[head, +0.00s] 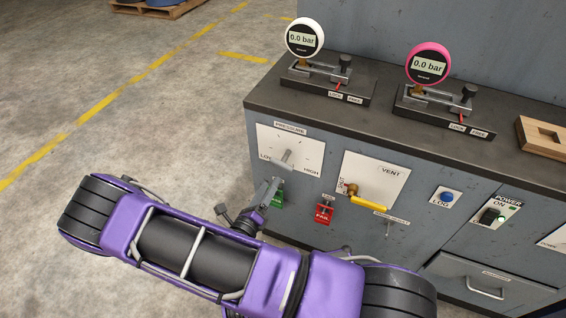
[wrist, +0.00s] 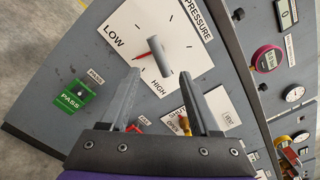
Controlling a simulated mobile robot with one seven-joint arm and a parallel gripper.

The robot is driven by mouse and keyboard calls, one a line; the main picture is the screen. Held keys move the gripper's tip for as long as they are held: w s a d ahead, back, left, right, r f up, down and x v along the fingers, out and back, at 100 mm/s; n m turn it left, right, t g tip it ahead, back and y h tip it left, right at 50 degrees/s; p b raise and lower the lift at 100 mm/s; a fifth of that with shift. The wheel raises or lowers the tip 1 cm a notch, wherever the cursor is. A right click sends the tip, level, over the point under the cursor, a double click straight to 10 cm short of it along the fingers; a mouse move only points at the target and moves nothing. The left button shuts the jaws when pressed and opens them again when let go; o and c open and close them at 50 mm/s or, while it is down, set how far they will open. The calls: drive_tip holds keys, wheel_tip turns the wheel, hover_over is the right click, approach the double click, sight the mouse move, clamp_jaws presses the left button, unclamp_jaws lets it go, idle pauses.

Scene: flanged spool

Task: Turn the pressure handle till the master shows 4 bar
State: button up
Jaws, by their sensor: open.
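The pressure handle (head: 286,160) is a grey lever on a white plate marked LOW and HIGH on the cabinet front. It shows in the wrist view (wrist: 160,58) with a red pointer beside it. My gripper (head: 268,190) is open just below the handle; in the wrist view its spread fingers (wrist: 162,76) point toward the handle, with nothing between them. I cannot tell if they touch it. The white gauge (head: 303,37) and the pink gauge (head: 428,63) both read 0.0 bar; I cannot read which is the master.
A vent plate with a yellow lever (head: 370,203) is right of the pressure plate. A blue LOG button (head: 447,197) and a power switch (head: 490,216) are further right. Floor left of the cabinet is clear.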

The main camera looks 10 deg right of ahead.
sight(283, 160)
drive_tip(key=b+x, duration=0.1)
drive_tip(key=x, duration=0.9)
drive_tip(key=shift+w+d, duration=0.15)
drive_tip(key=shift+w, duration=0.1)
